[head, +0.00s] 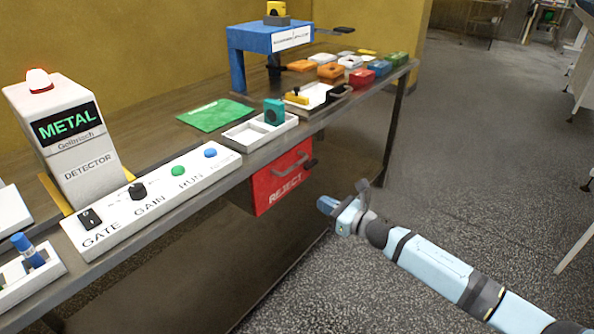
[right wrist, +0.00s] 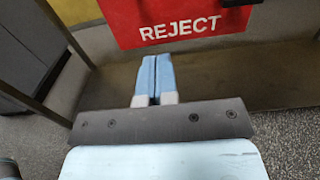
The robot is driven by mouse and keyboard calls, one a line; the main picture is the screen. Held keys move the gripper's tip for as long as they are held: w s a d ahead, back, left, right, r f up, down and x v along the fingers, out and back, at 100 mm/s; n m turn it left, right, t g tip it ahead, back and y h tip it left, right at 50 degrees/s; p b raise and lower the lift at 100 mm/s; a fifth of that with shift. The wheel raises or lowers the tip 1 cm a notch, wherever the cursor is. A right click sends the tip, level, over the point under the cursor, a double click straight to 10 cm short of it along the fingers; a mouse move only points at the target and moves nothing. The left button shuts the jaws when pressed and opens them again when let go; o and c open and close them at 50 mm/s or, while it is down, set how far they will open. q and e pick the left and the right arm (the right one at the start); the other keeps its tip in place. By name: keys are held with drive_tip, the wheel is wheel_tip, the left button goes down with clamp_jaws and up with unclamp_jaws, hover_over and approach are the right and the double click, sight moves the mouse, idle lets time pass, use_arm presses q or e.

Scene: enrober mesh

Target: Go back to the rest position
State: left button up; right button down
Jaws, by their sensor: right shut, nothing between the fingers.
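My right gripper (head: 328,205) is in front of the table's front edge, in the air below the tabletop height. Its blue fingers are shut together and empty, which also shows in the right wrist view (right wrist: 151,80). The red REJECT box (head: 282,180) hangs under the tabletop, to the left of the right gripper and apart from it. In the right wrist view the red front (right wrist: 180,22) with its REJECT lettering lies beyond the fingertips. My left gripper is not in either view.
The long table (head: 160,215) carries a METAL detector (head: 72,140), a control panel with GATE, GAIN and RUN (head: 150,200), a white tray (head: 240,138), a green sheet (head: 215,113) and a blue press (head: 250,60). Several coloured blocks lie at the far end. The floor (head: 470,170) on the right is clear.

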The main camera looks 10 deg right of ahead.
use_arm(q)
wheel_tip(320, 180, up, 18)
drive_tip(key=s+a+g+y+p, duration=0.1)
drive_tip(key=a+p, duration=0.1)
drive_tip(key=p, duration=2.8)
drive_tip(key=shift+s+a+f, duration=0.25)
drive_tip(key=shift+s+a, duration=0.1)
use_arm(e)
drive_tip(key=s+a+r+n+g+h, duration=0.1)
drive_tip(key=s+r+n, duration=0.3)
drive_tip(key=s+n, duration=0.6)
drive_tip(key=s+a+r+n+g+h, duration=0.1)
drive_tip(key=s+r+n+h, duration=0.3)
drive_tip(key=s+n, duration=0.7)
drive_tip(key=s+a+r+n+g+h, duration=0.1)
drive_tip(key=s+r+n+h, duration=0.1)
drive_tip(key=s+n, duration=0.8)
drive_tip(key=s+r, duration=0.1)
drive_tip(key=s, duration=0.4)
drive_tip(key=shift+r+h, duration=0.4)
drive_tip(key=c, duration=1.8)
unclamp_jaws()
drive_tip(key=shift+c, duration=0.2)
